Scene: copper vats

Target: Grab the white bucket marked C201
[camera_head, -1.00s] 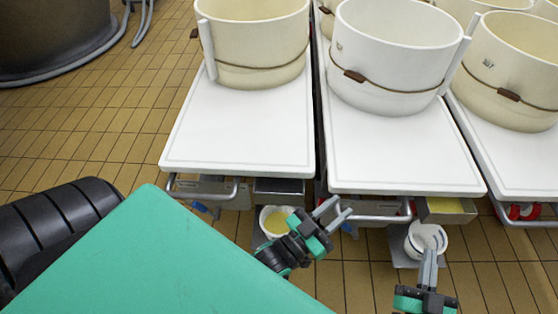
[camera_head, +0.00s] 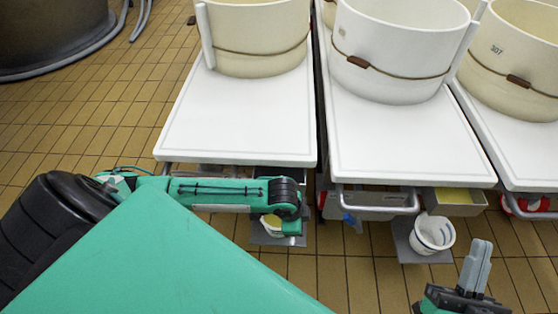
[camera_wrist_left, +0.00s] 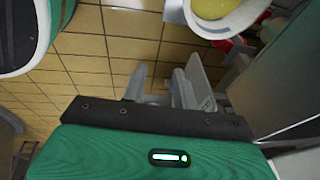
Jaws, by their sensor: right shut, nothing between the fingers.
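No C201 mark is readable. A large white bucket (camera_head: 395,60) stands on the middle white table, with a small unreadable label and a brown clasped band. A small white bucket (camera_head: 432,233) sits low by that table's front. Another small bucket (camera_head: 270,225), with yellow contents, is mostly hidden behind my left arm; a white bucket with yellow contents (camera_wrist_left: 218,25) also shows in the left wrist view. My left gripper (camera_wrist_left: 163,88) is open and empty, below and left of it in that view. My right gripper (camera_head: 475,265) is shut and empty, right of and below the small white bucket.
Cream vats (camera_head: 258,40) and (camera_head: 515,55) stand on the neighbouring white tables. Metal rails (camera_head: 375,208) and drawers (camera_head: 455,200) jut out under the table fronts. A dark vat (camera_head: 50,40) is at the far left. The tiled floor (camera_head: 110,130) is clear at left.

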